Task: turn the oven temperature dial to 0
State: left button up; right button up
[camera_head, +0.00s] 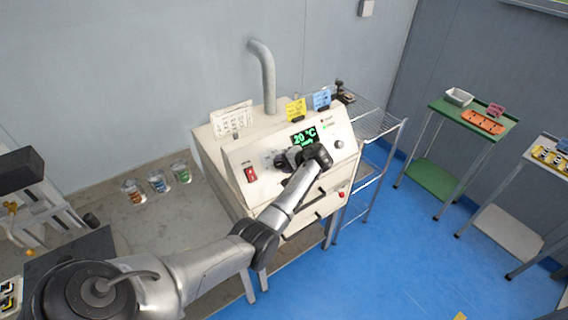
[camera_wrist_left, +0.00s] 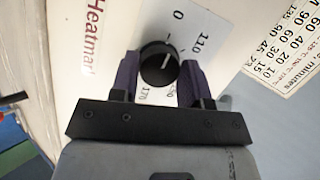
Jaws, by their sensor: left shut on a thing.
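The oven (camera_head: 270,195) is a cream box with a sloped control panel and a green display (camera_head: 304,137) that reads 20 °C. My left gripper (camera_head: 282,160) is at the panel, below and left of the display, and hides the dial in the head view. In the left wrist view, the dial (camera_wrist_left: 158,66) is a round black knob with a white pointer line. The left gripper's two fingers (camera_wrist_left: 158,80) are shut on its sides. The pointer is directed toward the upper right. A printed 0 is above the dial and 110 is to its upper right. My right gripper is not in view.
A red switch (camera_head: 251,174) is at the panel's left. Yellow (camera_head: 296,109) and blue (camera_head: 321,98) notes and a white card (camera_head: 231,117) stand on the oven. Several jars (camera_head: 157,181) stand on the bench at left. A wire rack (camera_head: 372,122) stands at right.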

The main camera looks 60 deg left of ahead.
pick_arm(q)
jog(key=o, duration=0.9)
jog(key=v, duration=1.3)
jog(key=shift+d+r, duration=0.3)
jog(key=shift+w, duration=0.1)
